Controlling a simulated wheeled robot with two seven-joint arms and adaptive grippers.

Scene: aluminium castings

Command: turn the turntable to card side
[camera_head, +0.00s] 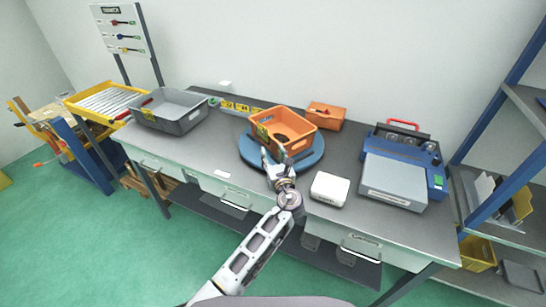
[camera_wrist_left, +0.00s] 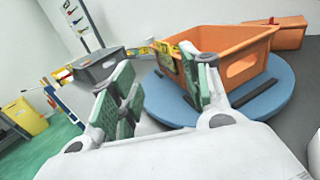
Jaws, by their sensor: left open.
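The turntable is a round blue disc (camera_head: 311,158) on the grey bench, and it also shows in the left wrist view (camera_wrist_left: 262,108). An orange crate (camera_head: 290,124) stands on it; in the left wrist view the crate (camera_wrist_left: 235,52) has a yellow card (camera_wrist_left: 166,57) on its left part. My left gripper (camera_head: 271,160) is at the turntable's front edge, close to the crate's near side. Its green-padded fingers (camera_wrist_left: 157,92) are spread with nothing between them. One finger overlaps the crate in the left wrist view; I cannot tell whether it touches. My right gripper is out of view.
On the bench (camera_head: 225,160) are a grey bin (camera_head: 170,112) at left, a small orange box (camera_head: 326,115) behind, and a white box (camera_head: 330,188) just right of my gripper. A blue machine with a grey lid (camera_head: 395,178) stands farther right. The bench front left of the turntable is mostly clear.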

